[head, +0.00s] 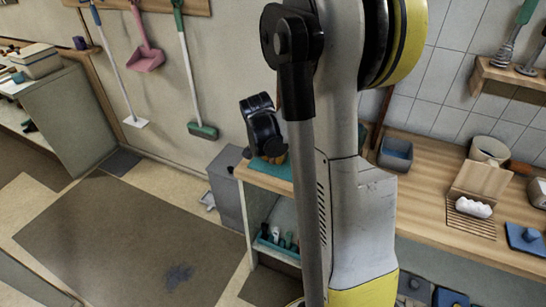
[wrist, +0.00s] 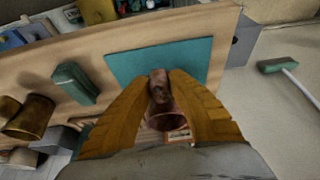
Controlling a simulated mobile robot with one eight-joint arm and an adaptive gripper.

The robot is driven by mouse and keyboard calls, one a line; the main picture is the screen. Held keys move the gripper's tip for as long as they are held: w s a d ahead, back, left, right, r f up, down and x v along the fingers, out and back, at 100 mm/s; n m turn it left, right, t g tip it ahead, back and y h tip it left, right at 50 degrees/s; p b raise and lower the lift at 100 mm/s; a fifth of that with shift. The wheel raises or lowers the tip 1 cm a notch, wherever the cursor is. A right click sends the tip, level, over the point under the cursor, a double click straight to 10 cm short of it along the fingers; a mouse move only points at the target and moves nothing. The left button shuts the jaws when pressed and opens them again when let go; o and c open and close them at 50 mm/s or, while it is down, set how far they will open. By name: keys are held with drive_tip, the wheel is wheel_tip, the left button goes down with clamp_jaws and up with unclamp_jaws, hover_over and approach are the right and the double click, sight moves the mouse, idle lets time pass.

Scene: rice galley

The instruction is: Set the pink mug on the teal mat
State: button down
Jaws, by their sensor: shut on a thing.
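In the wrist view my gripper (wrist: 160,80) is shut on the pink mug (wrist: 168,122), which looks dull reddish-brown here. A narrow part of the mug is between the fingertips, and its round opening shows below. The teal mat (wrist: 190,53) lies flat on the wooden counter, just beyond the fingertips; I cannot tell the height of the mug above it. In the head view my gripper (head: 275,158) is over the counter's left end, above the teal mat (head: 277,171). The mug is not clear in that view.
A green block (wrist: 72,83) stands on the counter beside the mat. Brown cups (wrist: 28,118) are farther left. A grey bin (head: 228,185) stands beside the counter's end.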

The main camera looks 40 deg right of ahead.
drive_tip(key=shift+f+b, duration=0.3)
drive_tip(key=shift+f, duration=0.05)
drive_tip(key=c, duration=1.3)
unclamp_jaws()
drive_tip(key=v, duration=1.2)
